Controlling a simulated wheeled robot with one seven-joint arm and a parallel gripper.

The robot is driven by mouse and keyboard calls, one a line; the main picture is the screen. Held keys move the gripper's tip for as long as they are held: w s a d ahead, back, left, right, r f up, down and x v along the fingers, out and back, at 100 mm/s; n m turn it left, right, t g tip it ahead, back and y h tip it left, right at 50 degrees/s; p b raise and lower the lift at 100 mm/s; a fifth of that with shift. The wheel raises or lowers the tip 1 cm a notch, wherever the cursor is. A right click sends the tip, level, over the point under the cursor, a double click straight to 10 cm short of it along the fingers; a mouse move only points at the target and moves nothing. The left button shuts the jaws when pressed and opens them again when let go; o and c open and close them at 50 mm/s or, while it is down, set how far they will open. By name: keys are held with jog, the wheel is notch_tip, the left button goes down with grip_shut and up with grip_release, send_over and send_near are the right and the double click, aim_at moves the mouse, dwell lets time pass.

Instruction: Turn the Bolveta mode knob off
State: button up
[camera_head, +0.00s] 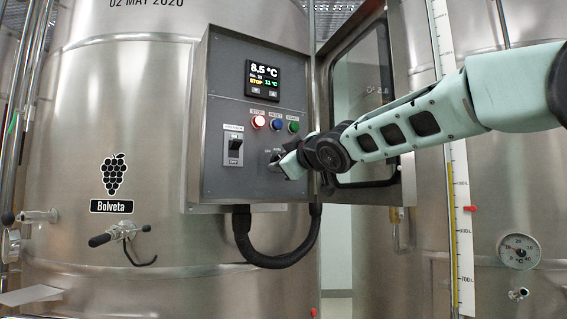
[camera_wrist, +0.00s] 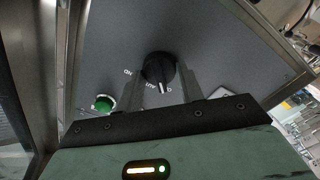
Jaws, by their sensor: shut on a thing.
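The Bolveta mode knob (camera_wrist: 158,66) is black and round with a white pointer mark. It sits on the grey panel face, with ON, AUTO and a partly hidden label starting with O beside it. The pointer lies between AUTO and that O label. My gripper (camera_wrist: 161,80) has one finger on each side of the knob and is shut on it. In the head view my gripper (camera_head: 287,163) reaches the lower right of the control box (camera_head: 212,175) and covers most of the knob. The Bolveta sign (camera_head: 111,206) is on the steel vat at left.
The box's glass door (camera_head: 360,90) stands open at right, behind my arm. Above the knob are a lit red lamp (camera_head: 258,122), a blue button (camera_head: 277,124) and a green button (camera_head: 293,126). A breaker switch (camera_head: 234,150) is left of the knob.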

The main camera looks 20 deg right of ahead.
jog(key=shift+n, duration=0.4)
jog(key=o, duration=1)
jog(key=shift+c, duration=0.2)
jog(key=p+v, duration=0.1)
jog(key=v, duration=1.1)
jog(key=shift+f, duration=0.15)
